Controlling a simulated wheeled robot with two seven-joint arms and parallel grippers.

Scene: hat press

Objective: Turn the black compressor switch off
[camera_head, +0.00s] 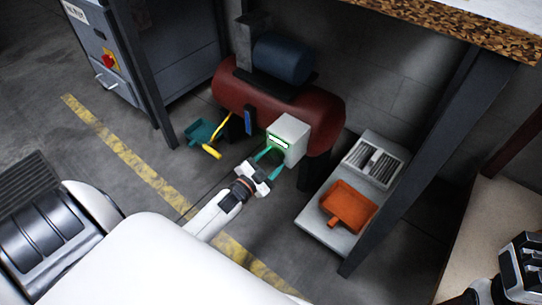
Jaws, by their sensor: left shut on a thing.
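The red compressor (240,98) lies by the wall with a dark blue motor (283,58) on top. A pale grey box (294,128) is on its near side. On the box's front is a small dark strip (278,142) with bright green-white marks. My left gripper (271,162) is at the front of this box, its teal fingers on either side of the lower front face. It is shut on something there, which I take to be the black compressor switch. The grip point is too small to make out, and the switch position cannot be read.
A grey cabinet (185,50) with a red knob stands at the upper left. A teal dustpan (201,132) lies left of the compressor. An orange pan (349,205) sits on a pale slab at right. Dark table legs stand on both sides.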

